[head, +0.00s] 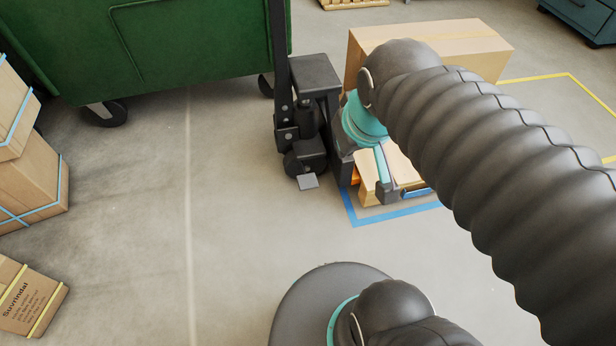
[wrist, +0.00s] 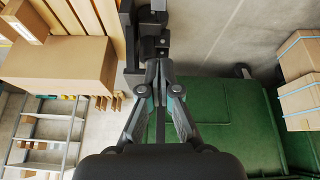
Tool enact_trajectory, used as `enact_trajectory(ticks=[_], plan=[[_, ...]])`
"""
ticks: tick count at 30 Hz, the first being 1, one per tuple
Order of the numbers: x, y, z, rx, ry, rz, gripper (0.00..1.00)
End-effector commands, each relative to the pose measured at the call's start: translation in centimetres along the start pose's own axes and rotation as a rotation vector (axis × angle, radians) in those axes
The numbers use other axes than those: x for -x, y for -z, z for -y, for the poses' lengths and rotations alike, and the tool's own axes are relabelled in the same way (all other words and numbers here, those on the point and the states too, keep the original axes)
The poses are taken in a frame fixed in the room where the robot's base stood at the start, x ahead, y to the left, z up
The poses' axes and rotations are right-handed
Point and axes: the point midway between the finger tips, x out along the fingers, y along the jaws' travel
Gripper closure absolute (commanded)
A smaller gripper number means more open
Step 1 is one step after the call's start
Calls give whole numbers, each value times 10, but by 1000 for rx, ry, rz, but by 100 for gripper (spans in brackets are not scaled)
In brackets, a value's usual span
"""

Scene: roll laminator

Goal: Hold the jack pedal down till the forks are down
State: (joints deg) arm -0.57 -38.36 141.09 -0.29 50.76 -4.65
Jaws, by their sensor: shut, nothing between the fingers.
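The pallet jack (head: 310,85) stands upright, dark grey and black, with its base on the floor. Its pedal (head: 308,181), a small light-grey plate, sticks out low at the front, near the floor. Orange fork metal (head: 355,175) shows only in a small patch by the wooden pallet (head: 370,195); most of the forks and their height are hidden. My gripper (head: 384,192) is right of the pedal and apart from it in the head view. In the wrist view my gripper (wrist: 162,75) is shut and empty, its tips overlapping the jack's dark parts (wrist: 150,30).
A green container (head: 180,45) on castors stands behind left. A large carton (head: 430,50) is behind my arm. Strapped boxes (head: 30,180) stand at left. Blue tape (head: 350,208) marks the pallet bay. The floor in front of the pedal is clear.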

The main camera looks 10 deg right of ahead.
Motion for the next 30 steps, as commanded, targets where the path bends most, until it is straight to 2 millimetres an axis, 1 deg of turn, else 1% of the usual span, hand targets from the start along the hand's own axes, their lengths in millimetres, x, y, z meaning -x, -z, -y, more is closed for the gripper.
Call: enact_trajectory(ticks=[1,3,8,12,14,17,18,20,22,26,27,29,30], plan=[[-9,9,0,45,3,20,100],[-22,23,-2,119,7,44,100],[-58,54,-6,305,24,103,100],[-96,78,-9,467,49,149,100],[-114,88,-10,536,62,169,100],[-146,101,-12,651,87,199,100],[-160,106,-13,696,98,212,100],[-182,112,-14,764,117,230,100],[-208,118,-15,845,139,248,100],[-259,124,-16,993,187,281,100],[-275,125,-17,1037,203,289,100],[-300,125,-17,1105,228,302,100],[-317,124,-17,1149,246,310,100]])
